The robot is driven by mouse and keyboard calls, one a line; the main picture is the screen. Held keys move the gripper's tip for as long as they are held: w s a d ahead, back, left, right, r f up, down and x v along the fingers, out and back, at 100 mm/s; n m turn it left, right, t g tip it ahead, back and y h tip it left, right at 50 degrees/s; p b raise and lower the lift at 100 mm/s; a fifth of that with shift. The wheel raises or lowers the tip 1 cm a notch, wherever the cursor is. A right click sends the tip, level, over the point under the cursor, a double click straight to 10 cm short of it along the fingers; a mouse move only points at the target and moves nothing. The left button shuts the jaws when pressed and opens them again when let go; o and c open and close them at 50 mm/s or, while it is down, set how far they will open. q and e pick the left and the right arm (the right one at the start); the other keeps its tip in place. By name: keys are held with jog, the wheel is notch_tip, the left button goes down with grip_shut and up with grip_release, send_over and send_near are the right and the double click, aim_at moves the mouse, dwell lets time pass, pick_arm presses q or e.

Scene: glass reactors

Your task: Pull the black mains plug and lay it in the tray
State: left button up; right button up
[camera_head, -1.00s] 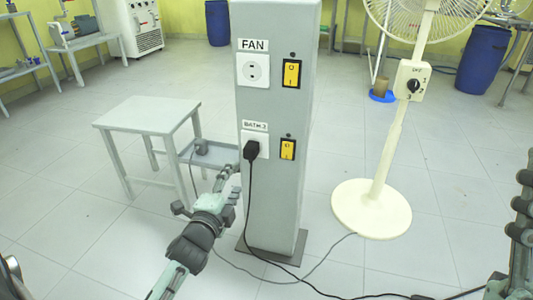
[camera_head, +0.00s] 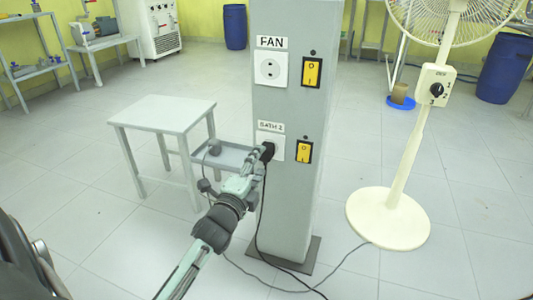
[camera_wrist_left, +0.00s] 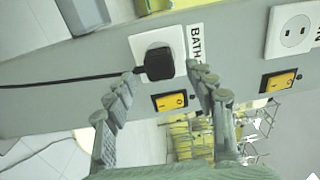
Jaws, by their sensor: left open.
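The black mains plug (camera_wrist_left: 159,64) sits in the lower socket (camera_head: 278,146), labelled BATH 2, on the grey pillar (camera_head: 290,200). Its black cable (camera_wrist_left: 70,80) trails away to the left in the left wrist view. My left gripper (camera_wrist_left: 163,78) is open, with its fingers on either side of the plug and a visible gap to it. In the head view the left gripper (camera_head: 258,158) partly covers the plug. The tray (camera_head: 222,157) is a shallow grey shelf attached beside the pillar, with a grey plug (camera_head: 214,147) in it. My right gripper is not in view.
The FAN socket (camera_head: 270,70) is above, empty. Yellow switches (camera_head: 304,151) sit right of each socket. A white stool (camera_head: 162,113) stands left of the tray, and a cream fan (camera_head: 390,215) stands to the right. The cable lies on the floor at the pillar's base.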

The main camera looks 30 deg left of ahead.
aim_at(263, 157)
pick_arm(q)
jog(key=shift+x, duration=2.8)
jog(key=shift+r, duration=0.15)
jog(key=shift+f+p, duration=0.2)
jog(key=shift+p, duration=0.35)
jog(key=c, duration=1.1)
jog(key=shift+s+d, duration=0.1)
jog(key=shift+s, duration=0.45)
grip_shut()
jog(key=shift+p+v, duration=0.8)
jog(key=shift+v, duration=1.7)
jog(key=shift+f, duration=0.1)
